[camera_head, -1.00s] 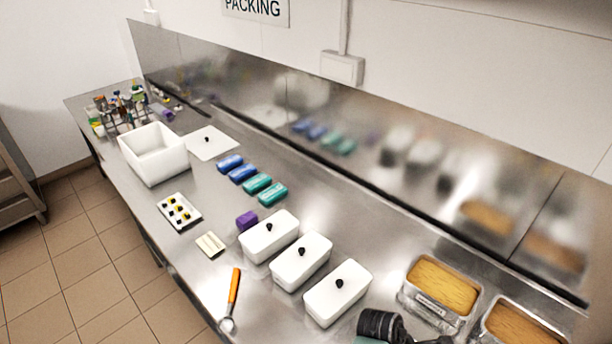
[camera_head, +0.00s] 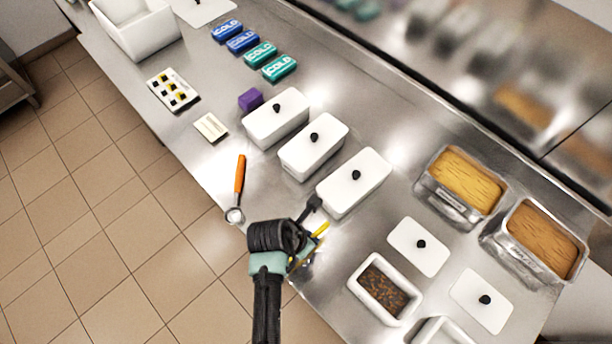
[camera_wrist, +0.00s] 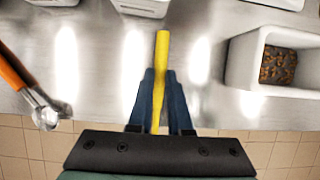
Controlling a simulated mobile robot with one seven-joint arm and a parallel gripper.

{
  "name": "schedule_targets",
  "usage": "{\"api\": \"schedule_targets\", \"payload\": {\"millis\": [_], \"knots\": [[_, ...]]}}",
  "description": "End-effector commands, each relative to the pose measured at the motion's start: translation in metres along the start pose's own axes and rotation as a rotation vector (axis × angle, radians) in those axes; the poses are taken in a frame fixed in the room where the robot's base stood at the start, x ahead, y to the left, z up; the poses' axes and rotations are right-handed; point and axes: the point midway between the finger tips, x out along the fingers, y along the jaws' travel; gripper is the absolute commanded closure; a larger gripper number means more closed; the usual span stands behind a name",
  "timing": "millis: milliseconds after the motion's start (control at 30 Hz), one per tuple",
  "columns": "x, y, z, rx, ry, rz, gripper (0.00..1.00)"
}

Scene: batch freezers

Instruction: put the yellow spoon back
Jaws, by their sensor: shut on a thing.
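The yellow spoon (camera_wrist: 161,66) is between the fingers of my gripper (camera_wrist: 158,88) in the wrist view; its yellow handle points away from me, and its other end is hidden. In the head view the yellow handle (camera_head: 321,229) sticks out beside my gripper (camera_head: 312,232), over the front edge area of the steel counter. My gripper is shut on the spoon. Whether the spoon touches the counter I cannot tell.
An orange-handled scoop (camera_head: 240,176) lies left of my gripper. Lidded white tubs (camera_head: 354,184) stand behind it. An open white tub with brown bits (camera_head: 384,290), a loose lid (camera_head: 418,246) and metal pans of yellow and brown contents (camera_head: 463,181) are to the right.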

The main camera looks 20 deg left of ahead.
Motion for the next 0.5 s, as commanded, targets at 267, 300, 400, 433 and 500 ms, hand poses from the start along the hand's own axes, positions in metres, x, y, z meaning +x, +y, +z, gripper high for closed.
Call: {"api": "schedule_targets", "payload": {"millis": [267,300,400,433,500], "knots": [[0.025,0.000,-0.010,0.000,-0.001,-0.001,1.00],[0.031,0.000,-0.013,-0.001,0.000,-0.002,1.00],[0.042,0.001,-0.017,0.000,-0.001,-0.002,1.00],[0.045,0.001,-0.018,0.001,-0.002,-0.001,1.00],[0.048,0.001,-0.019,0.001,-0.002,0.000,1.00]]}}
